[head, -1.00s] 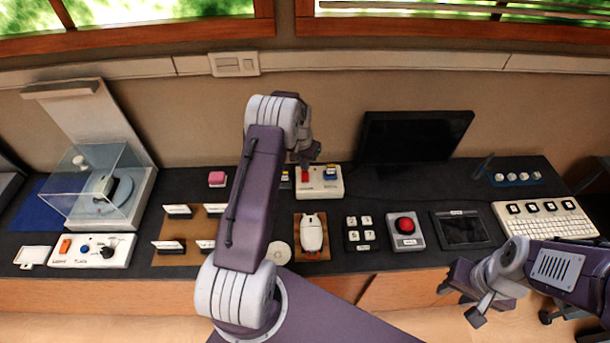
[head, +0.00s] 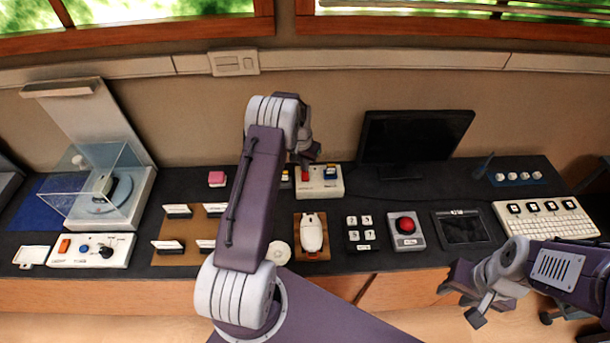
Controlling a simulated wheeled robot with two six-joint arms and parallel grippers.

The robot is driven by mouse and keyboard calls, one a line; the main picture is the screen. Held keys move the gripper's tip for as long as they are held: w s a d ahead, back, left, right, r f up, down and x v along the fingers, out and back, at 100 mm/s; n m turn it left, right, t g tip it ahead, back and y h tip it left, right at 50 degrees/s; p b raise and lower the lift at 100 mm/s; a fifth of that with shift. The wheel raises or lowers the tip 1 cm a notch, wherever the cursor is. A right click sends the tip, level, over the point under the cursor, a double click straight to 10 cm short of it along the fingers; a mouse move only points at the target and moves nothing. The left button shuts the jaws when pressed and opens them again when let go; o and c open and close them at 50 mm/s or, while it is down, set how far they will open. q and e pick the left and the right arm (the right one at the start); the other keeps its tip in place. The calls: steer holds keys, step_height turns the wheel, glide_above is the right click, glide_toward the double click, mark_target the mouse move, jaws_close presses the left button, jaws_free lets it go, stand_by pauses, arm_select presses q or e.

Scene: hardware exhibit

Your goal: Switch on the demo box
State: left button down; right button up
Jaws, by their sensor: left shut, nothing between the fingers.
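A white box (head: 328,192) with a red switch (head: 305,173) at its left and a blue and yellow piece (head: 330,172) at its right stands on the dark bench, behind the mouse; its label is too blurred to read, so I cannot tell for sure that it is the demo box. My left gripper (head: 306,160) is shut and empty over the back left of this box, close to the red switch. I cannot tell whether it touches the switch, and my arm hides the area to the left. My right gripper (head: 468,298) is open and empty in front of the bench's front edge.
On the bench (head: 385,190) stand a control panel (head: 118,250) with an orange switch, a clear-lidded turntable (head: 100,200), a white mouse (head: 312,235), a red button box (head: 405,228), a small screen (head: 462,228), a keyboard (head: 550,218) and a dark monitor (head: 415,137).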

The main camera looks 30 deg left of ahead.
arm_select(q)
steer(key=shift+f+b, duration=0.35)
steer(key=shift+f, duration=0.25)
step_height(320, 180, up, 7)
steer(key=p, duration=0.5)
steer(key=shift+r, duration=0.1)
stand_by(0.3)
